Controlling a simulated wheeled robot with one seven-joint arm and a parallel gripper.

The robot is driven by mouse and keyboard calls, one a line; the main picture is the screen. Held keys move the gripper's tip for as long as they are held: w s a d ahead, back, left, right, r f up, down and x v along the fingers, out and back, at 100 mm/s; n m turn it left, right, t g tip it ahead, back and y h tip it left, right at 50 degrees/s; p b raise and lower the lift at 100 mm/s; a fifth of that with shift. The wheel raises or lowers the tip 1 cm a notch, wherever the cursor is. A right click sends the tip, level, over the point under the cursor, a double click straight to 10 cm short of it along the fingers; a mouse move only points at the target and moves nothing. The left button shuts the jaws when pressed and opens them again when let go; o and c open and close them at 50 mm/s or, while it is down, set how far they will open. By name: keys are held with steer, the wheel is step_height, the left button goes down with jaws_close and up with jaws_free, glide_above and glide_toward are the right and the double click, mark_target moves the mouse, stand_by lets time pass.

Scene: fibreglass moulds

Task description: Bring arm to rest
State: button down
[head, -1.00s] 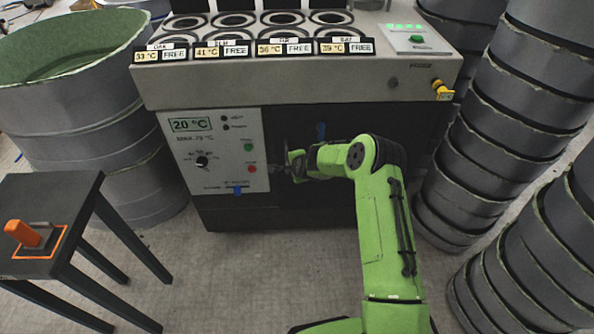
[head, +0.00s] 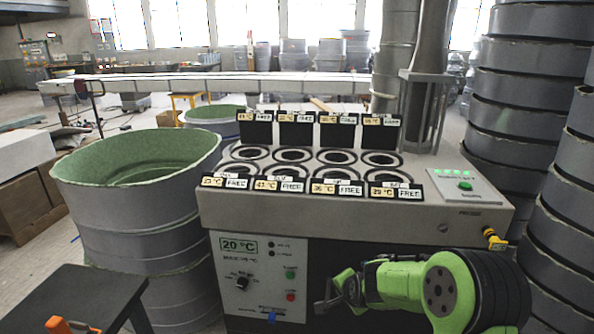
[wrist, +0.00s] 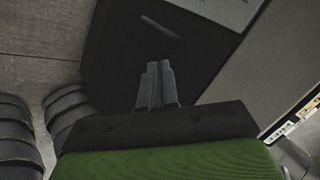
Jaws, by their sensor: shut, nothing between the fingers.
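My gripper (head: 325,303) is at the end of my green arm, in front of the machine's dark lower front in the head view. In the wrist view its two fingers (wrist: 158,80) are together with nothing between them. The machine (head: 350,212) has rows of round wells on top, with temperature and FREE labels. Its control panel (head: 262,278) reads 20 °C and lies just left of my gripper. Whether the fingers touch the machine front cannot be told.
A dark side table (head: 85,295) with an orange-handled object (head: 62,326) stands at the lower left. Large grey moulds with green interiors (head: 140,165) stand left of the machine. Stacked grey rings (head: 530,100) rise close on the right. A yellow fitting (head: 492,238) sticks out at the machine's right corner.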

steer(key=s+d+r+n+g+h+p, duration=0.2)
steer(key=s+r+n, duration=0.5)
steer(key=s+r, duration=1.05)
steer(key=s+r+n+p, duration=0.1)
steer(key=s+r+n, duration=0.1)
steer(key=s, duration=0.7)
steer(key=s+r+n+p, duration=0.1)
steer(key=s+r+n, duration=0.1)
steer(key=s, duration=0.7)
steer(key=shift+d+r+y+p, duration=0.15)
steer(key=shift+r+y+p, duration=0.2)
steer(key=shift+y+p, duration=0.05)
